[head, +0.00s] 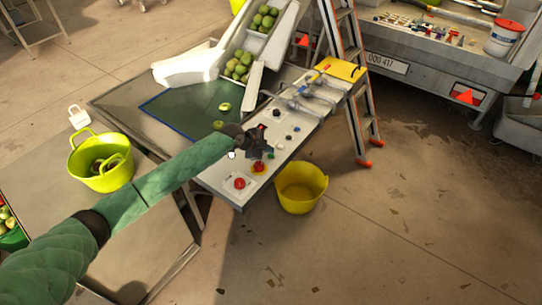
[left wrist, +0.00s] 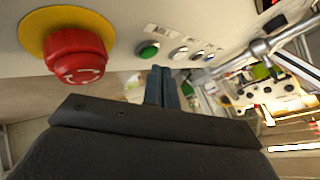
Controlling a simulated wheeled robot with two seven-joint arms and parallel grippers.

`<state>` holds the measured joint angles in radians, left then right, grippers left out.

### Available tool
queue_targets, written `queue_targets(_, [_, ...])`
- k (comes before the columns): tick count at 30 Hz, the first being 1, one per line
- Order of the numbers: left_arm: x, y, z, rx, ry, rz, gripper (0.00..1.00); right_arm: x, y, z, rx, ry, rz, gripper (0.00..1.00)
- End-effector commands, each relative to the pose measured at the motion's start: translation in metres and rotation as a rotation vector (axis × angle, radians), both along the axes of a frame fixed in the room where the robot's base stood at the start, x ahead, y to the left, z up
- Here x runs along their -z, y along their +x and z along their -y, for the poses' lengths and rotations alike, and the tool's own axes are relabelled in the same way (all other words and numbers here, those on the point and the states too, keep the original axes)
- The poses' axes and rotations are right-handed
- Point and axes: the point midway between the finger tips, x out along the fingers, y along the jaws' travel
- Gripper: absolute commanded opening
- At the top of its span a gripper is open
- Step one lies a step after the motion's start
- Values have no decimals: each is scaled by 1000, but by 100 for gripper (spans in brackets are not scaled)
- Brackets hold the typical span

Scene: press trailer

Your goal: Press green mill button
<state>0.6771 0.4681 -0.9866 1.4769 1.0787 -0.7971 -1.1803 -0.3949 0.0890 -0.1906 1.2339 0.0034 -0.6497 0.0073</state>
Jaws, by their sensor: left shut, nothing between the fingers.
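The green button (left wrist: 148,50) is a small round knob on the light control panel (left wrist: 120,18) in the left wrist view. In the head view the green button (head: 270,156) shows small, just below my left gripper (head: 262,147). The gripper is shut and empty. In the left wrist view its dark fingers (left wrist: 161,80) point toward the panel, below and slightly right of the green button, with a gap in the picture. I cannot tell the exact distance. My right gripper is not in view.
A red emergency knob on a yellow ring (left wrist: 75,55) sits left of the green button, close to my gripper. Green fruit (head: 238,66) fills the chute.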

Motion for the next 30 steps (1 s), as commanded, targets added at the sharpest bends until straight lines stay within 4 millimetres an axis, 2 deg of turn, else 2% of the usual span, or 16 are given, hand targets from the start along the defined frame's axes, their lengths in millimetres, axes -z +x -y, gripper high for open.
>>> queue_targets(20, [0,0,0,0,0,0,0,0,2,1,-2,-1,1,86])
queue_targets(30, [9,0,0,0,0,0,0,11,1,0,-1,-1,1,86])
